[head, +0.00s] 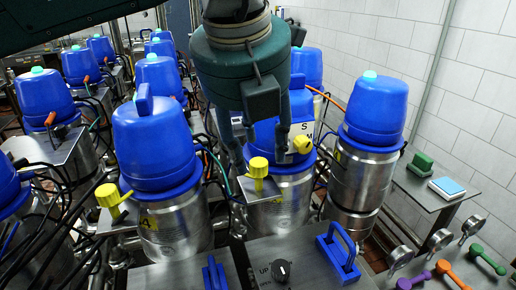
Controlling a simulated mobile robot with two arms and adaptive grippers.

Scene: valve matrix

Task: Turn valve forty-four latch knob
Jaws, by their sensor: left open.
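My left gripper (260,158) hangs from above in the middle of the head view, with its two dark fingers pointing down and apart. It is open, in front of a blue-capped valve (264,131), and hides much of its cap. A yellow knob (302,144) is at the right finger, beside that cap; I cannot tell whether they touch. Another yellow knob (108,195) is on the front left valve (152,145). Which valve is forty-four is not clearly readable. My right gripper is not in view.
More blue-capped valves stand close behind and to the left, with black cables between them. A blue-capped valve (376,110) stands at the right. A steel panel with a black dial (281,270) and blue handle (338,252) is in front. A side table (424,189) is right.

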